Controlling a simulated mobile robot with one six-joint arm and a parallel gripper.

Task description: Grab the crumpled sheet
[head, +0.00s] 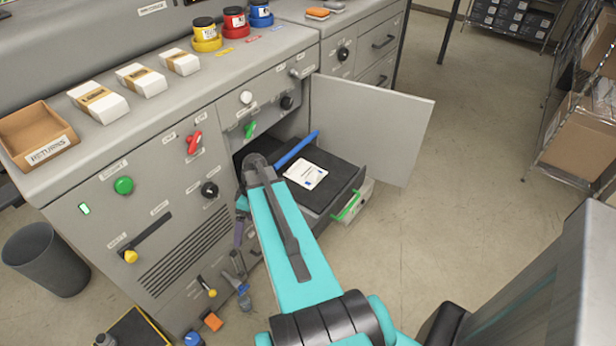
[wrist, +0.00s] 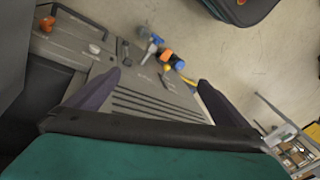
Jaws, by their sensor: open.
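A white sheet (head: 306,175) with small dark print lies on the black pulled-out tray (head: 335,172) in the cabinet's open bay. It looks slightly uneven; I cannot tell how crumpled it is. It does not show in the wrist view. My gripper (head: 238,238) hangs in front of the cabinet, to the left of and below the sheet, partly hidden by my arm. In the wrist view my gripper (wrist: 160,88) is open with nothing between its fingers. It faces the vented cabinet front and the floor.
The open cabinet door (head: 372,128) stands to the right of the tray. A blue bar (head: 296,149) crosses near the sheet, and a green handle (head: 346,206) is at the tray's front. Bottles and an orange block (head: 213,321) are on the floor.

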